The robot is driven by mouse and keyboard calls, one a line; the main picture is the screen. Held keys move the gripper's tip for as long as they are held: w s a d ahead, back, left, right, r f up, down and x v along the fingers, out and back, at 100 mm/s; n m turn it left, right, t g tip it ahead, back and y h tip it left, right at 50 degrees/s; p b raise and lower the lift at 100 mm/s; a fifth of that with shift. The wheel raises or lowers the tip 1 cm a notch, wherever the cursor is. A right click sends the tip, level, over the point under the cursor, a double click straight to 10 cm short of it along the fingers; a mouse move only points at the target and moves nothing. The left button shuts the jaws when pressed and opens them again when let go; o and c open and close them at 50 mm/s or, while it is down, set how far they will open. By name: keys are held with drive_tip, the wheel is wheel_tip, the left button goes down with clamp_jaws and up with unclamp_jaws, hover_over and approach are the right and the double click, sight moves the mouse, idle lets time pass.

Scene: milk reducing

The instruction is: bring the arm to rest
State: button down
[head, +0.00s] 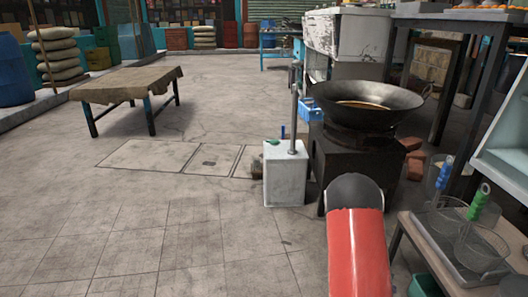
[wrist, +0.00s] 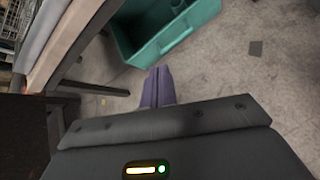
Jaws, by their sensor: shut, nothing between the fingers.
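In the wrist view my gripper (wrist: 158,86) points down toward the concrete floor. Its two purple-grey fingers are together with nothing between them. In the head view a red and dark link of my arm shows at the bottom, right of centre. My gripper is not visible in that view.
A wok (head: 366,100) with brown liquid sits on a black stove (head: 345,160), beside a white box (head: 285,182) with a post. A worktable (head: 425,240) with a tray and mesh baskets stands at right. A teal bin (wrist: 175,32) is near my fingers.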

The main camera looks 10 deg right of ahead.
drive_tip(key=s+a+r+m+t+y+p, duration=0.15)
drive_tip(key=a+r, duration=0.25)
drive_tip(key=r, duration=0.4)
drive_tip(key=s+a+r+m+y+p, duration=0.1)
drive_tip(key=a+r+m, duration=0.2)
drive_tip(key=a+r, duration=0.35)
drive_tip(key=s+a+r+m+y+p, duration=0.1)
drive_tip(key=s+a+r+m, duration=0.15)
drive_tip(key=r, duration=0.65)
drive_tip(key=s+a+r+m+t+y+p, duration=0.1)
drive_tip(key=s+a+r+m+t+y, duration=0.1)
drive_tip(key=s+a+r, duration=0.4)
drive_tip(key=s+a+r+m+t+y+p, duration=0.2)
drive_tip(key=s+a+r+y, duration=0.3)
drive_tip(key=a+r, duration=0.4)
drive_tip(key=s+a+t, duration=0.1)
drive_tip(key=a, duration=0.2)
drive_tip(key=shift+a+r+t, duration=0.15)
drive_tip(key=shift+a+t, duration=0.05)
drive_tip(key=shift+t, duration=0.15)
